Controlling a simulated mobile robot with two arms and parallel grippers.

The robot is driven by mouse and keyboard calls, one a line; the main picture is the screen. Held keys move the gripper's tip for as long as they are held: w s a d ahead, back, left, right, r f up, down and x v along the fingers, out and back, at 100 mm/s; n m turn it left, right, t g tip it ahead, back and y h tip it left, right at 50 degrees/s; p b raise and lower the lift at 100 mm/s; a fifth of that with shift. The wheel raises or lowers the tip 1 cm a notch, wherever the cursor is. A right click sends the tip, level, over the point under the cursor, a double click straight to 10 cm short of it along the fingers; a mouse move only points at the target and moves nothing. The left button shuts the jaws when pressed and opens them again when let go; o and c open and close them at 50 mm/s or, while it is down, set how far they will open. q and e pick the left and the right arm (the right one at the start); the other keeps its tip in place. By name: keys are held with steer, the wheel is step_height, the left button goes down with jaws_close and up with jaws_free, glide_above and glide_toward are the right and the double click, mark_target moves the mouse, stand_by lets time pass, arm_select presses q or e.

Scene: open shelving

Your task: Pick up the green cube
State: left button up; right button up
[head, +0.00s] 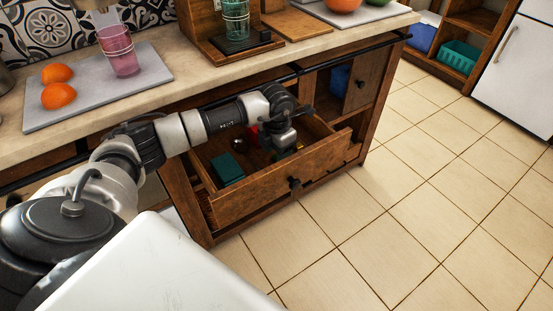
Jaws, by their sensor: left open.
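An open wooden drawer (262,189) sticks out of the counter's front. A dark green block (227,168) lies in its left part; it is the clearest green thing there. My left arm reaches over the drawer from the left. My left gripper (284,152) points down into the drawer, to the right of the green block and apart from it. It is open; its fingertips are small and partly hidden, and I cannot tell what lies between them. My right gripper is out of view.
A red item (253,130) and a small round metallic item (240,144) are partly hidden behind my arm in the drawer. The countertop (190,95) above holds a grey board (95,92) with two oranges and a pink glass (119,52). Tiled floor at right is clear.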

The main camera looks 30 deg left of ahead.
arm_select(q)
steer(key=shift+f, duration=0.6)
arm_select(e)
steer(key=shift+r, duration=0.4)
arm_select(q)
jaws_close()
